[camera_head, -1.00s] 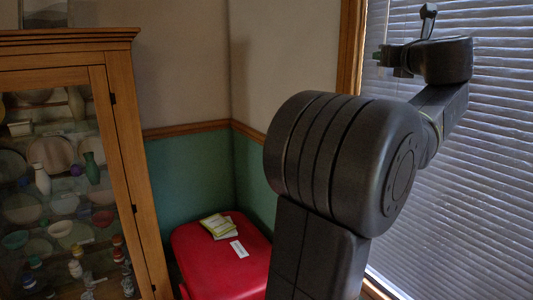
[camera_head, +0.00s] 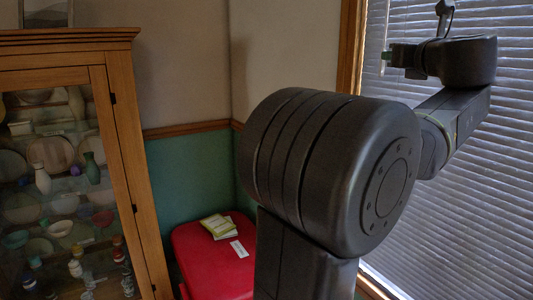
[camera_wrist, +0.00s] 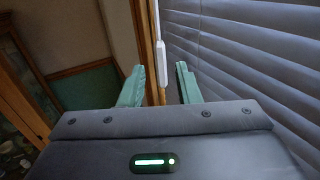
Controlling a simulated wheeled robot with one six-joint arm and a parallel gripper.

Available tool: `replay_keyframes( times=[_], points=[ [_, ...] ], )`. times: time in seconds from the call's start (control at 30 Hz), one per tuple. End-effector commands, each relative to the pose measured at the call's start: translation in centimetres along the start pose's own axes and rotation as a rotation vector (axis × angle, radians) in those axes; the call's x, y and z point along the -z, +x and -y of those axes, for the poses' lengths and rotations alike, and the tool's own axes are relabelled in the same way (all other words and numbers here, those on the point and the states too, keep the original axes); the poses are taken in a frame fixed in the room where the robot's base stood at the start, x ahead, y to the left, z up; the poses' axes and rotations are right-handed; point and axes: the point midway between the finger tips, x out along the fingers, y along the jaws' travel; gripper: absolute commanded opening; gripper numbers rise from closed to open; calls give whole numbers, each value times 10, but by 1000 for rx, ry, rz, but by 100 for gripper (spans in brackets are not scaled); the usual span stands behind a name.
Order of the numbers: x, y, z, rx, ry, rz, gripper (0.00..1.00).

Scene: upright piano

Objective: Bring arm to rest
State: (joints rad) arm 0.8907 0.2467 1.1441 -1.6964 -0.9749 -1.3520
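My gripper (camera_wrist: 160,88) shows in the wrist view as two green fingers standing apart, with nothing between them. Behind the gap are the wooden window frame and a white blind wand. In the head view, my arm fills the middle and right, folded up with its large dark joint in front. The far end of the arm is raised at the upper right before the blinds, and a small green bit of my gripper (camera_head: 387,55) shows at its left side. The fingertips are too small to judge there.
A window with grey blinds (camera_head: 500,200) is close on the right. A wooden glass-front cabinet (camera_head: 130,150) with dishes stands at left. A red seat (camera_head: 205,270) with booklets (camera_head: 220,227) and a white card (camera_head: 239,249) sits in the corner.

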Motion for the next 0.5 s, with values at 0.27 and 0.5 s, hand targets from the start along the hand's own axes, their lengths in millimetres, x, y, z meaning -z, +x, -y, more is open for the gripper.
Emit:
replay_keyframes(
  times=[0.27,0.5],
  points=[
    [0,58,-1,-3,1,0,30],
    [1,72,-2,97,0,-1,30]
  ],
)
